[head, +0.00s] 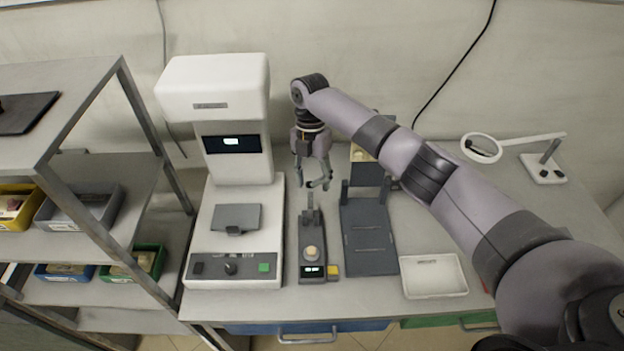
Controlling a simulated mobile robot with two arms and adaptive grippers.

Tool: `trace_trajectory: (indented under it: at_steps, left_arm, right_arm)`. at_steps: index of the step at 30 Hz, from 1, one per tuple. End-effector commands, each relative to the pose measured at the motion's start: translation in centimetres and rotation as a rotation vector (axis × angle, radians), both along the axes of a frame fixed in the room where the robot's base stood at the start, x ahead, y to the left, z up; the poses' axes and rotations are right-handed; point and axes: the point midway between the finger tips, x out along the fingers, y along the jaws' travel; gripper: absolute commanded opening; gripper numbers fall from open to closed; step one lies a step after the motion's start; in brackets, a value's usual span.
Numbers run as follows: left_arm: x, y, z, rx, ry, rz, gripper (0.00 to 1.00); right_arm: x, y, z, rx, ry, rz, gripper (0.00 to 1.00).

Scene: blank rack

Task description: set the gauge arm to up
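The gauge (312,238) is a narrow dark unit on the bench with a small lit display and a yellow button at its front. A round cream piece (311,252) sits on it. The small grey gauge arm (310,210) is at the gauge's back end; from this angle I cannot tell whether it is up or down. My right gripper (316,185) hangs pointing down just above and behind the gauge arm. Its fingers are apart with nothing seen between them. Contact with the arm cannot be made out. My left gripper is out of view.
A tall white machine (230,150) stands close on the left. A dark slotted fixture (368,240) stands close on the right, with a white tray (433,275) beyond it. A magnifier lamp (548,160) is at far right. A metal rack (110,140) with bins is at left.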

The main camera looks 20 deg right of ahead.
Motion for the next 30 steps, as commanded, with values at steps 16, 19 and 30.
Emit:
trace_trajectory:
  at_steps: [16,19,30]
  left_arm:
    - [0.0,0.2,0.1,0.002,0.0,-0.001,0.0]
    - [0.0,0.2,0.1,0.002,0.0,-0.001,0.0]
    - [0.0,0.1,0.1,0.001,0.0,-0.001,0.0]
  right_arm:
    - [1.0,0.2,4.3,0.01,-0.007,0.004,0.38]
    - [1.5,-0.1,6.4,0.008,-0.007,0.004,0.38]
    - [2.7,-0.7,11.6,0.004,-0.004,0.002,0.38]
